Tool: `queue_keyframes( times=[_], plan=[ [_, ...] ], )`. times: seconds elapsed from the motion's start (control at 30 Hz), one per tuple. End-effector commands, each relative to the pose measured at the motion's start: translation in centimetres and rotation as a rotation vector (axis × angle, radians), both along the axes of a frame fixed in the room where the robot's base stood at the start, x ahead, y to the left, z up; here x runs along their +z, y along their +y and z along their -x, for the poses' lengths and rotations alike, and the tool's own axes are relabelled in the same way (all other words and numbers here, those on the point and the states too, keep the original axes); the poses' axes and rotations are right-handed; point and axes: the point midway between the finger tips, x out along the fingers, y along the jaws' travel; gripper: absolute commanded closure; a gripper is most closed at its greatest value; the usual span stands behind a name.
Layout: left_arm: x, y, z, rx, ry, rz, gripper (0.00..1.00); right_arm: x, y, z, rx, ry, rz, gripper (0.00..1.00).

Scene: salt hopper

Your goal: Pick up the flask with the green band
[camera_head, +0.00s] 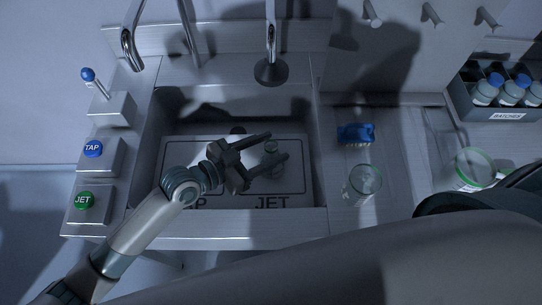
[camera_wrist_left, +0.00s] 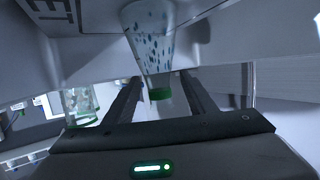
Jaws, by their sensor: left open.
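A clear conical flask with blue specks (camera_wrist_left: 150,38) and a green band (camera_wrist_left: 160,93) at its narrow end fills the top middle of the left wrist view. In the head view it shows small and dim as a glassy shape (camera_head: 271,146) over the sink's JET side. My left gripper (camera_head: 278,146) is open, its fingers pointing right. In the left wrist view the gripper's fingers (camera_wrist_left: 160,78) lie on either side of the banded end, with visible gaps. In the head view the fingers partly hide the flask. My right gripper is not in view.
A sink (camera_head: 225,202) with TAP and JET labels surrounds the gripper. On the right counter are a blue brush (camera_head: 356,133), a clear green-marked glass (camera_head: 362,184) and a green-rimmed jar (camera_head: 472,168). A BATCHES rack (camera_head: 507,116) holds blue-capped bottles. A faucet (camera_head: 271,70) hangs behind.

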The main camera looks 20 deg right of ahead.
Motion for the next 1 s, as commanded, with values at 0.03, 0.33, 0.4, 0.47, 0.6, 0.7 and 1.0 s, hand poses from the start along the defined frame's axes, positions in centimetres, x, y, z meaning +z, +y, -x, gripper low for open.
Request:
queue_keyframes(
  times=[0.03, 0.33, 0.4, 0.47, 0.6, 0.7, 1.0],
  plan=[
    [0.2, -0.5, -0.1, 0.000, 0.002, 0.001, 0.49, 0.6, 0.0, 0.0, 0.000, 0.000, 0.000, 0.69],
    [-1.0, -3.5, -1.0, 0.000, 0.002, 0.001, 0.49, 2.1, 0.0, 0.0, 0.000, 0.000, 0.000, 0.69],
    [-1.2, -3.9, -1.1, 0.000, 0.001, -0.001, 0.49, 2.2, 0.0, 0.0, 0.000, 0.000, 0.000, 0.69],
    [-1.3, -4.0, -1.1, 0.000, 0.000, -0.001, 0.49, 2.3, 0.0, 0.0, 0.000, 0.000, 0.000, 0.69],
    [-1.4, -4.1, -1.1, 0.000, -0.001, 0.000, 0.49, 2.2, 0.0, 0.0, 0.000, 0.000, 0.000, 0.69],
    [-1.4, -4.1, -1.1, 0.000, -0.001, 0.000, 0.49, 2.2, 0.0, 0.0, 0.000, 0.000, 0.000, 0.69],
    [-1.4, -4.1, -1.1, 0.000, 0.000, 0.000, 0.66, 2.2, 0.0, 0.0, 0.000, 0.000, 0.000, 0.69]
  ],
)
